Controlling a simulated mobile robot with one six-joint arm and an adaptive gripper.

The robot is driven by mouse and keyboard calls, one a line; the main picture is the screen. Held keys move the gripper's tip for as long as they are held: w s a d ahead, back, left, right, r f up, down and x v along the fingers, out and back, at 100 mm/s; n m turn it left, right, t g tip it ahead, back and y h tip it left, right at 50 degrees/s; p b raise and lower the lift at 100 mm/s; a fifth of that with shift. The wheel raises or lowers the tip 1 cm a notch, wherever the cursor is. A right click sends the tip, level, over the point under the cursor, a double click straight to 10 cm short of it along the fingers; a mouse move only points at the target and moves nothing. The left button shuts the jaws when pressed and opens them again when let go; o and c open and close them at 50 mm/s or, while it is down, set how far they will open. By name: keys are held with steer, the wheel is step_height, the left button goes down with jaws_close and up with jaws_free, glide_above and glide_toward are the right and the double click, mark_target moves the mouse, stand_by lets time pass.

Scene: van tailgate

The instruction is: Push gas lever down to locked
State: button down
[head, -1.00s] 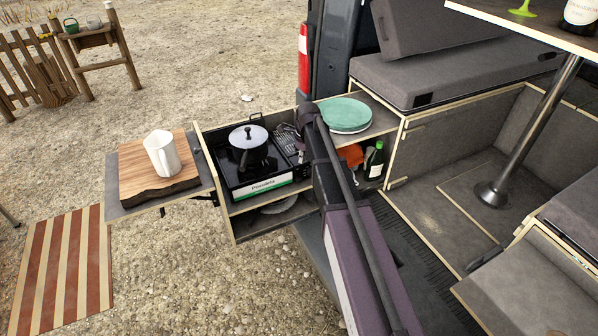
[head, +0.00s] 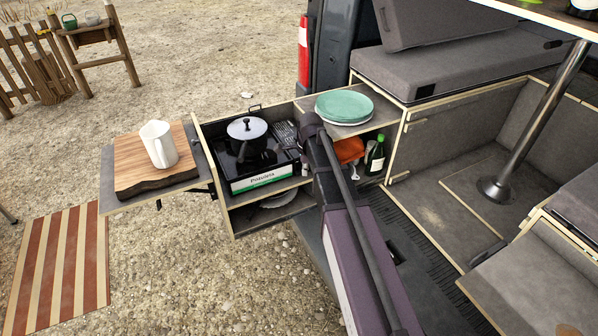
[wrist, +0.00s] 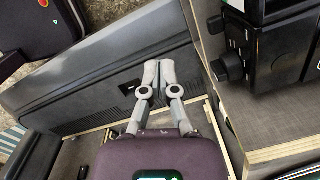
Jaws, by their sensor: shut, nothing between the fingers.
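The black gas stove (head: 238,170) sits in the pulled-out kitchen drawer, with a dark pot (head: 247,137) on it and a white-green label on its front. In the wrist view, the stove's dark side (wrist: 283,50) is at the upper right. A black knob-like part (wrist: 230,69) sticks out from it; I cannot tell if this is the gas lever or how it is set. My gripper (wrist: 159,68) is shut and empty, pointing up the wrist picture, left of that part and apart from it. In the head view my arm hides the gripper and the stove's right end.
Teal plates (head: 344,105) lie on the counter right of the stove. A white mug (head: 158,144) rests on a wooden board (head: 128,165) at left.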

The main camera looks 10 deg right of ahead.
steer(key=s+f+n+b, duration=0.6)
steer(key=s+f+n, duration=0.1)
steer(key=s+n, duration=0.2)
steer(key=s+f+n+b, duration=0.6)
steer(key=s+n+b, duration=0.1)
steer(key=s+n, duration=0.3)
steer(key=shift+s+a+f+h, duration=0.3)
steer(key=shift+s+a+f, duration=0.05)
steer(key=shift+s, duration=0.2)
steer(key=shift+r, duration=0.15)
stand_by(0.6)
step_height(320, 180, up, 13)
steer(key=p, duration=1.3)
steer(key=shift+d, duration=0.1)
stand_by(0.9)
